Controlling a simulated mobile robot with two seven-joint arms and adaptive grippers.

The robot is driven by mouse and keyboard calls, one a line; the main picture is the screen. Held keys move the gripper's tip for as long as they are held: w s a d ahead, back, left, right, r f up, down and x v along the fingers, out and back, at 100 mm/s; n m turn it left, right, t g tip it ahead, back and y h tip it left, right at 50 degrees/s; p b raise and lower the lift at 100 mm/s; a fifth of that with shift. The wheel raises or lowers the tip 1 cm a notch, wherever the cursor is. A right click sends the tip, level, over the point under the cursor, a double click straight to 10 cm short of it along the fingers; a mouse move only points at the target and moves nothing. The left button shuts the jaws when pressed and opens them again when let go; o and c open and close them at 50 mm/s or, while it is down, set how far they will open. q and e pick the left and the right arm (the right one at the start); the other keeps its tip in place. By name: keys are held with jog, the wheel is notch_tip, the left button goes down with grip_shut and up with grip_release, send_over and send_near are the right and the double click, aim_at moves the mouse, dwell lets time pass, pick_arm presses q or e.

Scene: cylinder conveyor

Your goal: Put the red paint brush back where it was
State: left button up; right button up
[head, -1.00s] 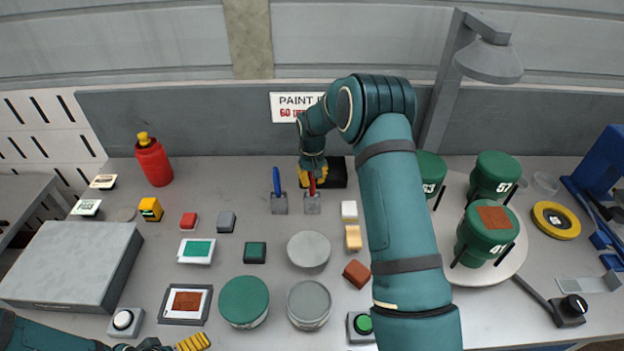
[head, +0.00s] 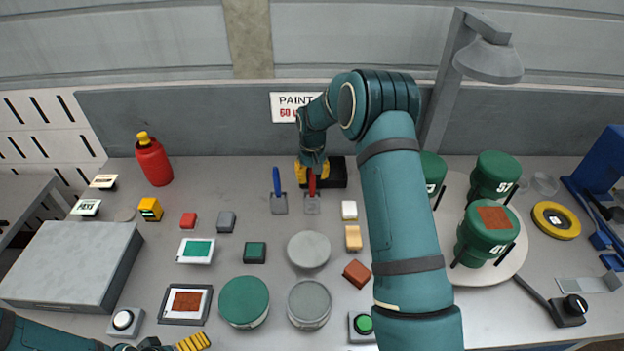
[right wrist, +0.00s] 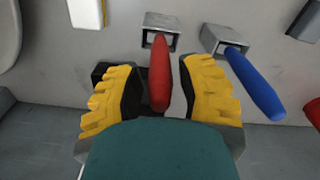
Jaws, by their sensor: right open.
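The red paint brush (head: 312,182) stands with its handle up in a small grey square holder (head: 312,204) near the back of the table. Its handle (right wrist: 160,72) and holder (right wrist: 161,30) also show in the right wrist view. My right gripper (head: 312,172) is open. In the right wrist view its yellow fingers (right wrist: 160,92) stand on either side of the red handle, with a gap on both sides. My left gripper (head: 193,342) is only partly in the head view at the bottom left edge, so its jaw state is unclear.
A blue brush (head: 277,184) stands in a similar holder just left. A black box (head: 338,172) sits behind the right gripper. Paint cans (head: 308,304) and small blocks lie in front. Green containers (head: 490,222) stand on a round tray at right.

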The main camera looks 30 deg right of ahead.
jog(key=r, duration=1)
jog(key=shift+s+r, duration=0.15)
jog(key=shift+s, duration=0.05)
